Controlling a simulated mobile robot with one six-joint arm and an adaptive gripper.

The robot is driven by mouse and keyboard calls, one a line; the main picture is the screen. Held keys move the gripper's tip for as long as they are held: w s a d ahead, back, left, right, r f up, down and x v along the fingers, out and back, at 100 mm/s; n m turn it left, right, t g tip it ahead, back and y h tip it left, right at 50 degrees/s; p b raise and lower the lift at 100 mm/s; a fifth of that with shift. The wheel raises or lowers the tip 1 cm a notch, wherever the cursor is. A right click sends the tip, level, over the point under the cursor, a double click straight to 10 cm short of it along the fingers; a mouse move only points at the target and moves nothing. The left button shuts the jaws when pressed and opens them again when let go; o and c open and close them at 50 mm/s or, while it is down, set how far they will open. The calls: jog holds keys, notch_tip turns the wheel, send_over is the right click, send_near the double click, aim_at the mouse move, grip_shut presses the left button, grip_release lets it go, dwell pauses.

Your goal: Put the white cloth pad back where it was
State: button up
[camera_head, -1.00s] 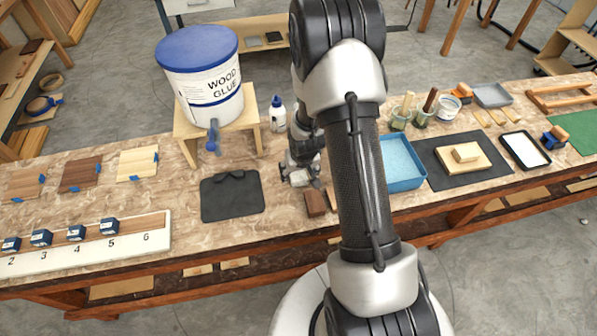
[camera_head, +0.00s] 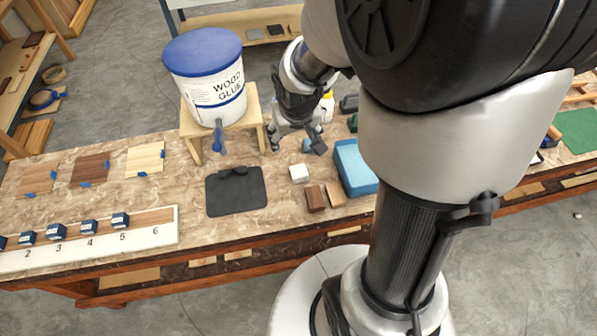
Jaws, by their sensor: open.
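The white cloth pad (camera_head: 299,173) looks like a small white block and lies on the worktable, just right of the dark mat and behind two small wood blocks. My gripper (camera_head: 297,145) is open and empty, with its fingers spread. It is above and behind the pad and apart from it. Nothing visibly covers the pad.
A wood glue bucket (camera_head: 208,88) stands on a wooden stand (camera_head: 194,146) left of my gripper. A dark mat (camera_head: 236,192), a brown block (camera_head: 315,198), a lighter block (camera_head: 336,195) and a blue tray (camera_head: 355,170) lie around the pad. My arm hides the table's right part.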

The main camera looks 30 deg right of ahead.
jog(key=s+a+r+n, duration=0.1)
jog(key=s+a+r, duration=0.3)
jog(key=s+r, duration=0.3)
jog(key=s+a+r+n+y, duration=0.1)
jog(key=s+a+r, duration=0.3)
jog(key=s+r, duration=0.3)
jog(key=s, duration=0.4)
jog(key=shift+s+a+t, duration=0.15)
jog(key=shift+a+t, duration=0.2)
jog(key=shift+t, duration=0.05)
notch_tip(320, 180, down, 6)
jog(key=b, duration=0.6)
